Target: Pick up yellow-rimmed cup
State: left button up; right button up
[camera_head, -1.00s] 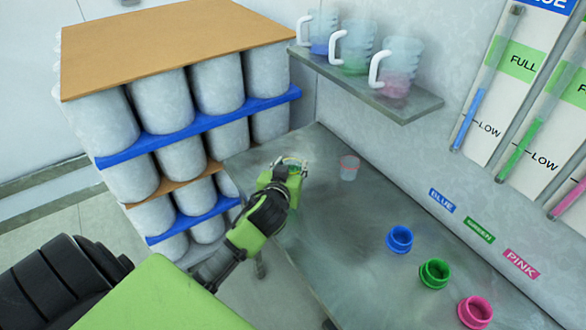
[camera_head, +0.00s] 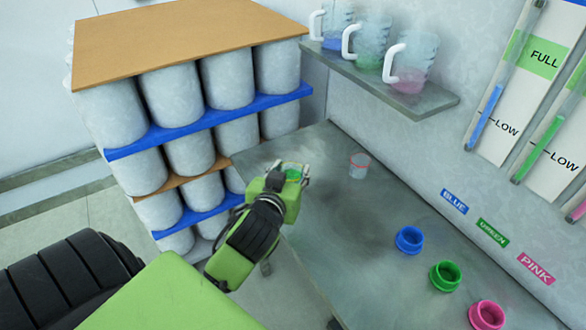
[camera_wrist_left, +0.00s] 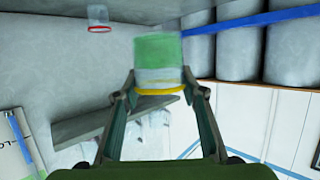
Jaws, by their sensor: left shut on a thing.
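The yellow-rimmed cup (camera_wrist_left: 160,68) is clear, with green in it and a yellow ring at its rim. My left gripper (camera_wrist_left: 160,92) is shut on it, with one finger on each side near the rim. In the head view the cup (camera_head: 292,172) is small and partly hidden by the left gripper (camera_head: 289,175), over the near left end of the grey counter (camera_head: 335,215). I cannot tell how far it is above the surface. My right gripper is not in view.
A clear red-rimmed cup (camera_head: 359,166) stands on the counter to the right. Blue (camera_head: 409,240), green (camera_head: 444,276) and pink (camera_head: 487,315) rings lie farther right. A shelf (camera_head: 400,98) with three jugs hangs behind. A rack of drums (camera_head: 190,155) stands left.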

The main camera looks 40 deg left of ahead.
pick_arm(q)
jog(key=shift+s+d+r, duration=0.2)
jog(key=shift+s+r, duration=0.05)
jog(key=shift+s, duration=0.2)
dwell(0.4)
